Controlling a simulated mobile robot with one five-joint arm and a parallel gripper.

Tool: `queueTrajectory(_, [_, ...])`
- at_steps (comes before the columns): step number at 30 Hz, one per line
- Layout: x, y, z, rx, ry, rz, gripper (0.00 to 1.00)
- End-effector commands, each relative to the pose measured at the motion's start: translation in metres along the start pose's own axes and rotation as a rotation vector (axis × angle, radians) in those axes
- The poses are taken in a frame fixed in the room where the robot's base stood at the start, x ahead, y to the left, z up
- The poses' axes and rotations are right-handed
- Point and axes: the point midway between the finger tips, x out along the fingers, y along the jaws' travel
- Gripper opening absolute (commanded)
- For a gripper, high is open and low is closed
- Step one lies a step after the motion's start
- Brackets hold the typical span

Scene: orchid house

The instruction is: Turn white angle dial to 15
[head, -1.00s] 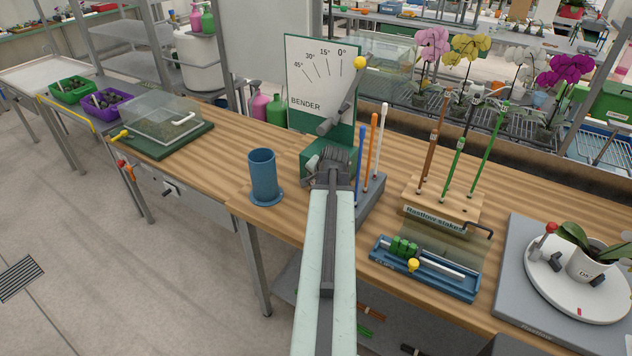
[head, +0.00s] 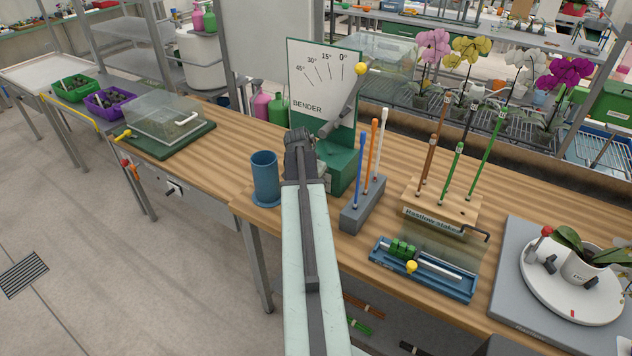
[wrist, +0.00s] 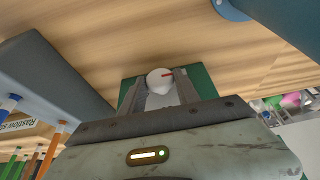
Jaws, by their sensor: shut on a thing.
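The bender has a white board (head: 318,85) marked 0°, 15°, 30° and 45°, on a green base (head: 343,172). Its lever carries a yellow ball (head: 361,69) below the 0° mark. The white dial (wrist: 157,80), round with a red mark, shows in the wrist view between the two fingers, in front of the green base. My gripper (wrist: 160,84) is shut on the dial. In the head view my gripper (head: 299,142) is at the left front of the base and the dial is hidden behind it.
A blue cup (head: 264,178) stands close on the left of my gripper. A grey block (head: 362,212) with blue, orange and white rods stands close on the right. A wooden stake stand (head: 441,203) and a blue tray (head: 424,268) are farther right.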

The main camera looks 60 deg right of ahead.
Motion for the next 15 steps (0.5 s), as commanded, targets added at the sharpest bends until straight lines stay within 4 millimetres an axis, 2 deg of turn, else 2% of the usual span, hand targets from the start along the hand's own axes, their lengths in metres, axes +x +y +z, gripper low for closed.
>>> queueTrajectory(14, [-0.0003,0.0003,0.0016,-0.007,-0.005,0.019,0.00])
queueTrajectory(15, [-0.0003,0.0002,0.0016,-0.007,-0.005,0.019,0.43])
